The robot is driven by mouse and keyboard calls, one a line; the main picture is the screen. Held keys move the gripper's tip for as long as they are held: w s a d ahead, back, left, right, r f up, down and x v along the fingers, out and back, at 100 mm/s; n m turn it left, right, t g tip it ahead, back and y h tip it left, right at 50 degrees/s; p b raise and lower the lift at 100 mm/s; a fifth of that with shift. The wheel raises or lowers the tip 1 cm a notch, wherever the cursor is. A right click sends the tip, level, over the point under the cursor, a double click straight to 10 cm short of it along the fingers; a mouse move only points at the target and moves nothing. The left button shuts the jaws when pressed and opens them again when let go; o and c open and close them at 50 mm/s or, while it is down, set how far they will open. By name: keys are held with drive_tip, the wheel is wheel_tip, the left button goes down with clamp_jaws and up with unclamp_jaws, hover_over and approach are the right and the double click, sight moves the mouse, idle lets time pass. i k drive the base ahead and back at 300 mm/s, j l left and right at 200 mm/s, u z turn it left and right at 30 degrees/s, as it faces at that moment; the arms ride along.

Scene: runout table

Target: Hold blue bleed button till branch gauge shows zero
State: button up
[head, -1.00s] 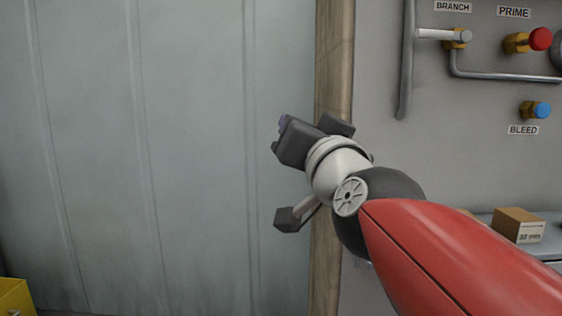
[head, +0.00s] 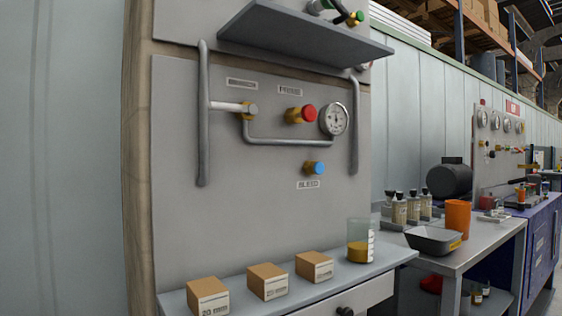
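The blue bleed button (head: 315,168) sits in a brass fitting on the grey panel, above its BLEED label (head: 308,184). The round white gauge (head: 333,119) is at the upper right of the panel; its needle is too small to read. A red button (head: 309,112) on a brass fitting is under the PRIME label (head: 290,90). A lever with a pale handle (head: 230,107) points left at the branch valve. Nothing touches the blue button. My gripper is out of view.
Several boxes, one of them at the middle (head: 268,281), and a beaker (head: 361,240) stand on the ledge (head: 240,300) below the panel. A grey shelf (head: 300,38) juts out above. At right, a bench holds a black tray (head: 433,239) and an orange cup (head: 458,218).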

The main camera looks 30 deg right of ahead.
sight(318, 167)
drive_tip(key=z, duration=1.15)
